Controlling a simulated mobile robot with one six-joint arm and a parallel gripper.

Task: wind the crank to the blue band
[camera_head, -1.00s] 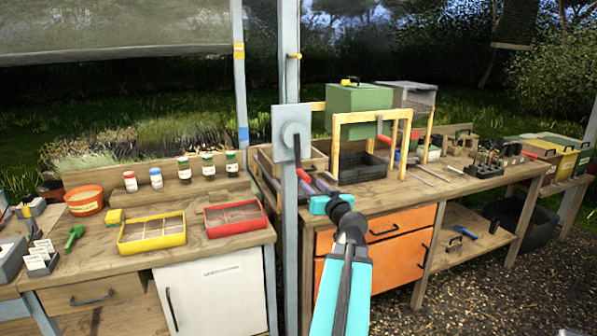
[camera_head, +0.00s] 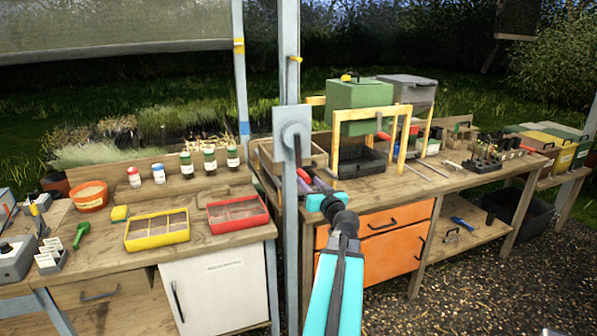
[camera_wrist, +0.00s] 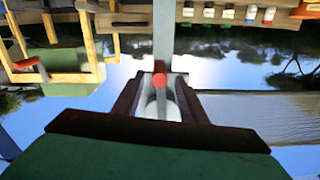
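The crank (camera_head: 297,150) hangs down from a round hub on a grey plate fixed to a post. Its red grip (camera_head: 303,174) points out towards my gripper (camera_head: 317,188). In the wrist view, which is upside down, the red grip end (camera_wrist: 160,81) shows between the dark fingers of my gripper (camera_wrist: 160,88), with gaps on both sides. The fingers are open; whether they surround the grip or stop short of it is unclear. The blue band (camera_head: 244,130) is low on the left post. The grey screen (camera_head: 110,25) hangs with its lower edge near the yellow band (camera_head: 238,47).
The left bench carries a yellow tray (camera_head: 157,246), a red tray (camera_head: 213,231) and several jars. The right bench holds a wooden frame (camera_head: 337,130) and a green box (camera_head: 358,94). The post (camera_head: 290,250) stands close beside my arm.

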